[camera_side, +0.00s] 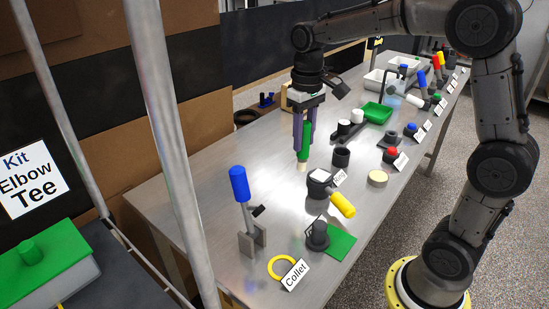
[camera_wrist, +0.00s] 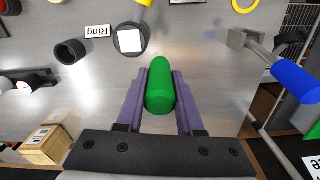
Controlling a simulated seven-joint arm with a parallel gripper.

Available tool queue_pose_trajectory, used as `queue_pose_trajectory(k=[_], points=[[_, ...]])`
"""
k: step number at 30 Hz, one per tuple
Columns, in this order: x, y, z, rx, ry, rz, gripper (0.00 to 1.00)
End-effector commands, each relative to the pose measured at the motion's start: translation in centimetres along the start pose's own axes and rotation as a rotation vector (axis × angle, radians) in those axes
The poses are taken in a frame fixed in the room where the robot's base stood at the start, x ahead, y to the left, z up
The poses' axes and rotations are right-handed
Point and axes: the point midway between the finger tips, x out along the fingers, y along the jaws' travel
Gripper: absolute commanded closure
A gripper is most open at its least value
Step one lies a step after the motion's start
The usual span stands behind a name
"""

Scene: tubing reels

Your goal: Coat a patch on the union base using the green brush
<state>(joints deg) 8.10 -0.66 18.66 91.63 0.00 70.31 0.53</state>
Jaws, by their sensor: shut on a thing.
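The green brush (camera_side: 306,136) hangs upright in my gripper (camera_side: 304,143), with its pale tip pointing down above the metal table. My gripper has purple fingers and is shut on the brush's green handle. In the wrist view the handle (camera_wrist: 160,88) lies between the two fingers (camera_wrist: 161,76), and its tip is hidden. No label that I can read names the union base. A dark round piece with a white square on top (camera_side: 319,178) stands a little right of and below the brush tip; it also shows in the wrist view (camera_wrist: 130,39). The brush appears apart from it.
A yellow-handled tool (camera_side: 341,205) leans near the dark piece. A blue-handled tool (camera_side: 239,184) stands in a grey block at front left. A green tray (camera_side: 378,111) lies farther back. Table left of the brush is clear.

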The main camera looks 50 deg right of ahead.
Motion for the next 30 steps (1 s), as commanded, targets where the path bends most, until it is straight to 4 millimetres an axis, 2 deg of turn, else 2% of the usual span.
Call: queue_pose_trajectory(k=[1, 4, 9, 14, 30], points=[[-1.1, 0.9, 0.7, 0.014, 0.005, 0.0, 1.0], [-2.6, 2.1, 1.6, 0.044, 0.004, 0.0, 1.0], [-3.6, 3.1, 2.1, 0.075, -0.002, 0.0, 1.0], [-2.9, 3.2, 2.1, 0.077, -0.002, 0.0, 1.0], [2.0, 3.1, 2.1, 0.077, -0.003, 0.0, 1.0]])
